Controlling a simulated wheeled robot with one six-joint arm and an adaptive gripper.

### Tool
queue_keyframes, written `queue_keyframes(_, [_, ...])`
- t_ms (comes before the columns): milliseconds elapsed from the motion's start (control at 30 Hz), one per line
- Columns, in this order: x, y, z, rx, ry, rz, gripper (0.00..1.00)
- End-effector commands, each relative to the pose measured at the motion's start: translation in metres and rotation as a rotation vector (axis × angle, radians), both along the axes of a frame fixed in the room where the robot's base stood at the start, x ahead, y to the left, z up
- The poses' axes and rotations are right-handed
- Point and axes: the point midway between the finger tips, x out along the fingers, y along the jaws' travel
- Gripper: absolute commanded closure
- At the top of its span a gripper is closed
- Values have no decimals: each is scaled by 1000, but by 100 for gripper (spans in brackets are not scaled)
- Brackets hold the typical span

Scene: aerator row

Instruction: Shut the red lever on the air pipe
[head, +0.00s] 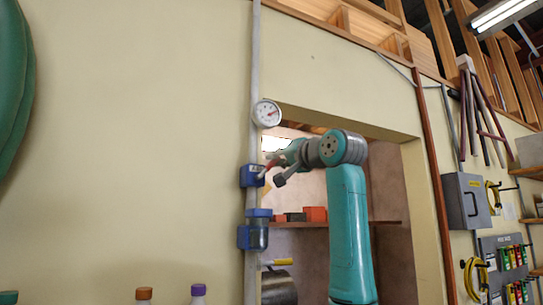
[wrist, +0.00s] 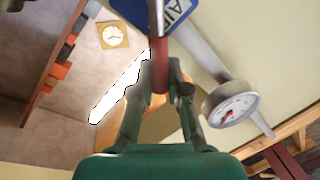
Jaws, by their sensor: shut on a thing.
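The red lever (wrist: 160,78) runs up the middle of the wrist view, and my gripper (wrist: 163,74) is shut on its near end, one finger on each side. The lever's far end reaches a blue plate (wrist: 182,10) with partly visible "AIR" lettering. The grey air pipe (wrist: 203,52) passes diagonally beside it, and the lever lies at an angle to the pipe. In the head view my gripper (head: 272,168) is at the right of the pipe (head: 256,65), by the upper blue fitting (head: 248,177). The lever is mostly hidden there.
A round gauge (head: 267,114) sits on the pipe just above my gripper; it is close to the right finger in the wrist view (wrist: 230,103). A lower blue unit (head: 254,236) is on the pipe below. Behind is a recess with a shelf (head: 345,224) and boxes.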

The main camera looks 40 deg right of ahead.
Motion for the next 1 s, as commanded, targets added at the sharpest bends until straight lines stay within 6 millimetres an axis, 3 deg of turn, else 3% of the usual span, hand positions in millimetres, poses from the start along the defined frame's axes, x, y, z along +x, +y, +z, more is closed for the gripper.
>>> queue_keyframes(600, [-5,-19,-34,542,-153,-1,100])
queue_keyframes(1000, [-6,-21,-48,755,-215,-1,100])
